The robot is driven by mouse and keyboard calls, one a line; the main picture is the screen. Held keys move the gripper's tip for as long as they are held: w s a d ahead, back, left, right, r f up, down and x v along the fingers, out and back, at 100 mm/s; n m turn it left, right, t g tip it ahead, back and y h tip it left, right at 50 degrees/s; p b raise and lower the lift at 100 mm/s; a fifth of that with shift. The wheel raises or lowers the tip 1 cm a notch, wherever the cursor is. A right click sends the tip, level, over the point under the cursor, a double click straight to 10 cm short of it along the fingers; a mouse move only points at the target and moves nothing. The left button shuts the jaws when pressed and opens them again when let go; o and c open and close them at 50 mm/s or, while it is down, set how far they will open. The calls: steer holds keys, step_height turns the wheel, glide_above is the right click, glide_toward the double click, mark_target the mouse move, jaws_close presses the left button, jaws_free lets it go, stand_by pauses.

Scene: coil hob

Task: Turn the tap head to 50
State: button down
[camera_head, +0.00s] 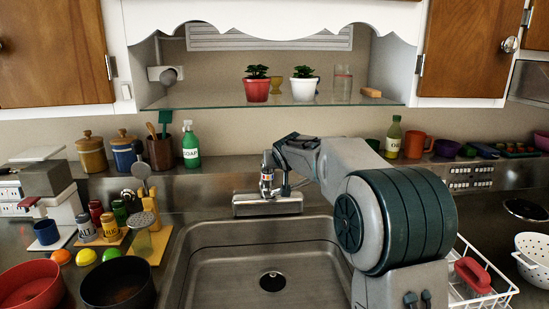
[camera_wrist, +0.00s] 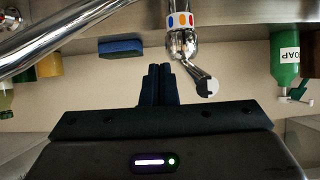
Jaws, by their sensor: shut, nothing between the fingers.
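The tap stands behind the sink, with its grey base block (camera_head: 267,206) on the back ledge. Its upright head (camera_head: 267,178) carries coloured markings. In the wrist view the tap head (camera_wrist: 181,22) shows orange, blue and red dots on a white band, with a chrome lever (camera_wrist: 203,80) angled down to the right. The chrome spout (camera_wrist: 62,30) crosses the upper left. My gripper (camera_wrist: 160,70) is shut and empty, its fingertips just left of the lever and below the dotted band, with no clear contact visible. In the head view my arm largely hides the gripper.
The sink basin (camera_head: 225,262) lies below the tap. A green soap bottle (camera_head: 191,146) stands on the ledge to the left. A blue sponge (camera_wrist: 121,47) shows in the wrist view. A glass shelf (camera_head: 220,101) with plants hangs above. A white dish rack (camera_head: 500,293) is at right.

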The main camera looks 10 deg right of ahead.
step_height(320, 180, up, 8)
steer(key=p, duration=0.5)
steer(key=shift+p, duration=0.4)
steer(key=s+d+f+g, duration=0.1)
steer(key=s+f+g, duration=0.2)
steer(key=s, duration=1.2)
steer(key=s+d+f+g, duration=0.2)
steer(key=s+f, duration=0.5)
steer(key=s, duration=0.8)
steer(key=s+d+f+g, duration=0.1)
steer(key=s+f+g, duration=0.3)
steer(key=s, duration=1.1)
step_height(320, 180, down, 2)
steer(key=shift+s+d+f, duration=0.1)
steer(key=shift+s+d, duration=0.15)
steer(key=shift+s, duration=0.05)
stand_by(1.8)
